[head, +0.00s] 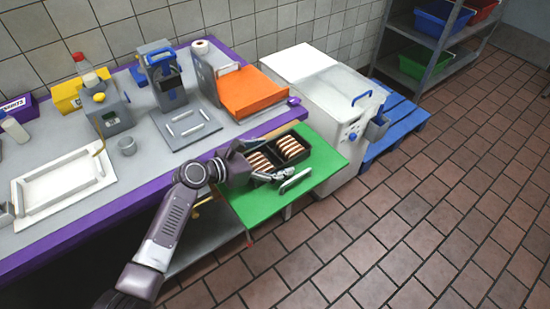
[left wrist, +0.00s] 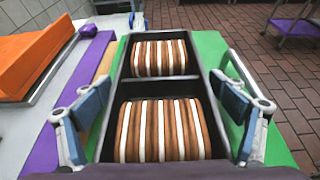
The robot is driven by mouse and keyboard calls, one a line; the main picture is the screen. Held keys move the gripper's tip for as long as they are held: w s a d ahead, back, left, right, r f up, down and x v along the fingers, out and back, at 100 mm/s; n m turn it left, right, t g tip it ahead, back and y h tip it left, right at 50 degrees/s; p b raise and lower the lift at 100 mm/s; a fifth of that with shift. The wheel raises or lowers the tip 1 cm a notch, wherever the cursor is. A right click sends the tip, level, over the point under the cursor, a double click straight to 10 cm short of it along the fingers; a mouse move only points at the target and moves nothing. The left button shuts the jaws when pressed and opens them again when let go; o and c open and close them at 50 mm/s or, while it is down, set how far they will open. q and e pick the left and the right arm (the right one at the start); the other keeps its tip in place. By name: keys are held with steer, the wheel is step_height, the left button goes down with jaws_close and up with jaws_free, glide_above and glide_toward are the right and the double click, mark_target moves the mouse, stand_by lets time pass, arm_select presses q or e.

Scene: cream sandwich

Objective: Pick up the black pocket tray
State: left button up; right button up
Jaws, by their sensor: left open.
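The black pocket tray (head: 272,149) sits on the green board at the counter's right end. Its pockets hold rows of brown and white cream sandwiches (head: 291,148). In the left wrist view the tray (left wrist: 122,88) runs away from me, with two filled pockets showing. My left gripper (head: 268,175) is at the tray's near left end. In the left wrist view its open fingers (left wrist: 160,120) stand one on each side of the tray, with a gap visible on the right. I cannot tell whether the left finger touches the tray wall. My right gripper is not in view.
The green board (head: 325,160) has a light metal handle (head: 295,181) along its near side. An orange tray (head: 255,92) stands behind, on the grey counter with a purple edge. A white machine (head: 335,100) stands beyond the board. The tiled floor at right is clear.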

arm_select(q)
steer(key=c, duration=1.2)
steer(key=shift+r, duration=0.1)
